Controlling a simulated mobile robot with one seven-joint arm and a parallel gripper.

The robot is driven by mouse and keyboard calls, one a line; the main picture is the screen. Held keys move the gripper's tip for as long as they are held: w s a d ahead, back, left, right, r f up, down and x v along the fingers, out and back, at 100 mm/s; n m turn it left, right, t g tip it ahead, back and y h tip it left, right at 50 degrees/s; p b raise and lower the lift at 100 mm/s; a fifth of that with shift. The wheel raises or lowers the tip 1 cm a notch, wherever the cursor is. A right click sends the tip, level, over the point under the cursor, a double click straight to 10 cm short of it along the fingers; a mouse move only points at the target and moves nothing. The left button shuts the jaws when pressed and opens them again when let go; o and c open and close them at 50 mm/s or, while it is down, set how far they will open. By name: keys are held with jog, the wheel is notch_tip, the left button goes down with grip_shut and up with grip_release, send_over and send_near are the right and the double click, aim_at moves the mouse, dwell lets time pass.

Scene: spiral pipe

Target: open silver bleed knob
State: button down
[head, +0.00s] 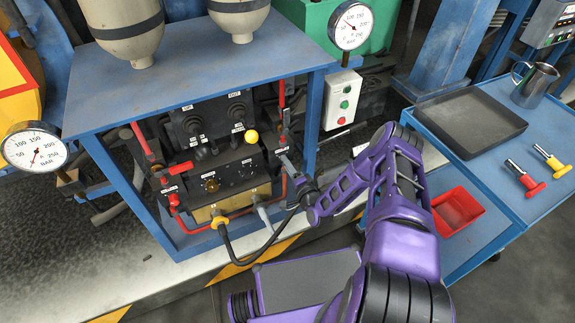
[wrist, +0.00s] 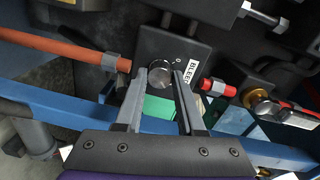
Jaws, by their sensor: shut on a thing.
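The silver bleed knob (wrist: 159,74) is a round metal knob on a dark block, with a white BLEED label (wrist: 189,72) beside it, in the wrist view. My gripper (wrist: 161,77) has one finger on each side of the knob and is shut on it. In the head view my gripper (head: 301,188) reaches the right side of the valve panel under the blue frame. I cannot make out the knob there.
A blue frame bar (wrist: 70,112) runs close below the fingers in the wrist view. An orange-red pipe (wrist: 70,50) enters the block from the left. In the head view, a black hose (head: 236,262) hangs near my gripper. A blue cart (head: 480,243) with a red bin (head: 457,211) stands right.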

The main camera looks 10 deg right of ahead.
jog(key=c, duration=0.5)
grip_release()
jog(key=shift+a, duration=0.1)
jog(key=p+v, duration=0.1)
jog(key=v, duration=1.6)
jog(key=shift+s+f+p, duration=0.15)
jog(key=shift+s+p, duration=0.05)
jog(key=shift+p, duration=0.15)
